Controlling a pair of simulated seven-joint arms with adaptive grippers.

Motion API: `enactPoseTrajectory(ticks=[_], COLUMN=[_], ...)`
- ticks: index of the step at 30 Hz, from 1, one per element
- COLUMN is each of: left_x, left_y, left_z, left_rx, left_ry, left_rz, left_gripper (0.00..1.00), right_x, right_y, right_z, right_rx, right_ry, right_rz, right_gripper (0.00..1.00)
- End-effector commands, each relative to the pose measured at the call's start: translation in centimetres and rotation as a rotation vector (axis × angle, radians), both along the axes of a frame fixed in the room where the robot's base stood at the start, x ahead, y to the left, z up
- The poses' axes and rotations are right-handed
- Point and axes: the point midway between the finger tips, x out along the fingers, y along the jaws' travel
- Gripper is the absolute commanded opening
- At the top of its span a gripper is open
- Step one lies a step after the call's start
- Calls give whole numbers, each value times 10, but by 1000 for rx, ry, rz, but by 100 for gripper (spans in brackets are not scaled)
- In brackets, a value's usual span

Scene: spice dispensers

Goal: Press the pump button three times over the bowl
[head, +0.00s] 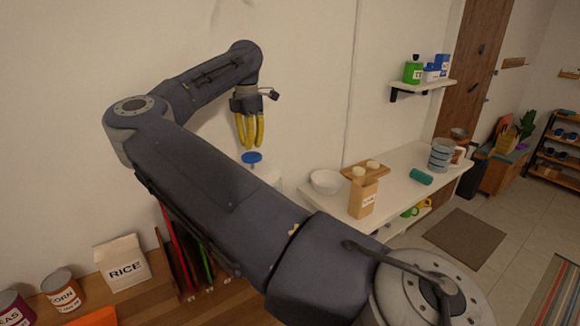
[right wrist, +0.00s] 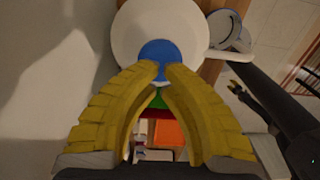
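My right gripper (head: 250,138) points down with yellow fingers just above a blue pump button (head: 252,157). The pale dispenser (head: 268,172) under the button is mostly hidden by my right arm. In the right wrist view the fingertips (right wrist: 162,72) overlap the blue button (right wrist: 160,50), with a narrow gap between them and nothing held. Contact cannot be told. The button shows against a round white shape (right wrist: 130,28). The white bowl (head: 326,182) stands to the right of the dispenser. A small dark shape (right wrist: 238,90) may be my left gripper, too small to read.
A tan dispenser box (head: 361,200) stands right of the bowl on a white counter (head: 400,190). A teal cylinder (head: 421,177) and a striped pitcher (head: 441,154) are farther right. A rice bag (head: 122,264) and cans (head: 62,290) stand at lower left.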

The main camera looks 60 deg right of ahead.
Motion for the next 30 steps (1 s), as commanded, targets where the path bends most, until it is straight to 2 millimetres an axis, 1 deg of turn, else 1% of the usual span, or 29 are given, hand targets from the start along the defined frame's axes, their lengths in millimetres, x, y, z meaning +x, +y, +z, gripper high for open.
enactPoseTrajectory(ticks=[30], left_x=[0], left_y=[0], left_z=[0], left_rx=[0], left_ry=[0], left_rz=[0], left_gripper=[44], right_x=[0], right_y=[0], right_z=[-30], right_rx=[0], right_ry=[1], right_rz=[0], right_gripper=[0])
